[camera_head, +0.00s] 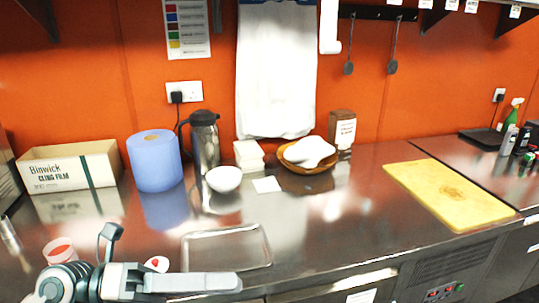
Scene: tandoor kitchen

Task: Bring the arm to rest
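My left gripper (232,283) is low in the head view, in front of the steel counter's near edge. It lies almost level and points to the right. I see it from the side, so I cannot tell whether its fingers are apart. No object shows in it. My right arm and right gripper are not in view.
A clear shallow tray (228,247) lies on the steel counter (320,230) just beyond my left gripper. A blue paper roll (155,162), a steel jug (205,142), a white bowl (223,179) and a cling film box (70,166) stand behind. A yellow board (440,188) lies right; the counter's middle front is clear.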

